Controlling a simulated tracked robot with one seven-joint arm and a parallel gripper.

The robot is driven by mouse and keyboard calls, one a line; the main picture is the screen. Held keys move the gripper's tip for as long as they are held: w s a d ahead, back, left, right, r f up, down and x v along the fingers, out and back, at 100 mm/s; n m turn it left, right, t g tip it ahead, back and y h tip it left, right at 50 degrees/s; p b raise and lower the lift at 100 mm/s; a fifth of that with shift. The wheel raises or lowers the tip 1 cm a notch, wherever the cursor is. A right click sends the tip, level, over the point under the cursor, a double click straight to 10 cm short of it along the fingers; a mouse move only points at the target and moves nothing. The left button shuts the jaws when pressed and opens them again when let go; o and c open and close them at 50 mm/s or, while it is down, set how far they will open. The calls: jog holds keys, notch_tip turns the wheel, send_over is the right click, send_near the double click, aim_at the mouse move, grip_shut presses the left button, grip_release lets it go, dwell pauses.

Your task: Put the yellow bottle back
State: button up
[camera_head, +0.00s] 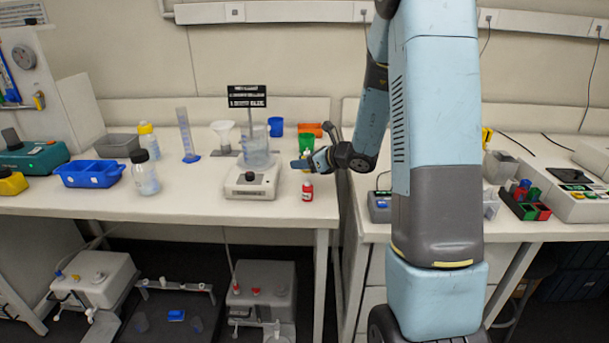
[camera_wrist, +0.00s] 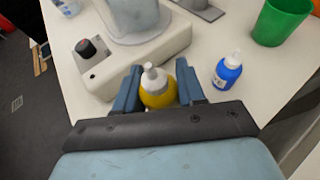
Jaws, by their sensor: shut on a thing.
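The yellow bottle (camera_wrist: 158,93), small with a white nozzle cap, is between the two fingers of my gripper (camera_wrist: 159,92) in the wrist view. The fingers are shut on it. I cannot tell whether its base touches the table. In the head view my gripper (camera_head: 305,163) is just right of the stirrer, low over the bench, and the yellow bottle cannot be made out there. A similar blue bottle (camera_wrist: 227,72) stands to the right of the gripper in the wrist view. A small red bottle (camera_head: 307,190) stands near the bench's front edge in the head view.
The white stirrer (camera_head: 252,183) carries a glass beaker (camera_head: 256,150) close to my gripper. A green cup (camera_wrist: 281,20) stands beyond the blue bottle. A blue cup (camera_head: 276,127) and an orange container (camera_head: 310,130) are behind. The bench's front edge and a gap between benches are near.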

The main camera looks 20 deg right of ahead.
jog(key=shift+w+d+f, duration=0.3)
jog(key=shift+w+f, duration=0.25)
jog(key=shift+f, duration=0.25)
jog(key=shift+w+d+f, duration=0.25)
jog(key=shift+w+f, duration=0.25)
jog(key=shift+f, duration=1.65)
jog(key=o, duration=0.9)
jog(key=shift+o, duration=0.2)
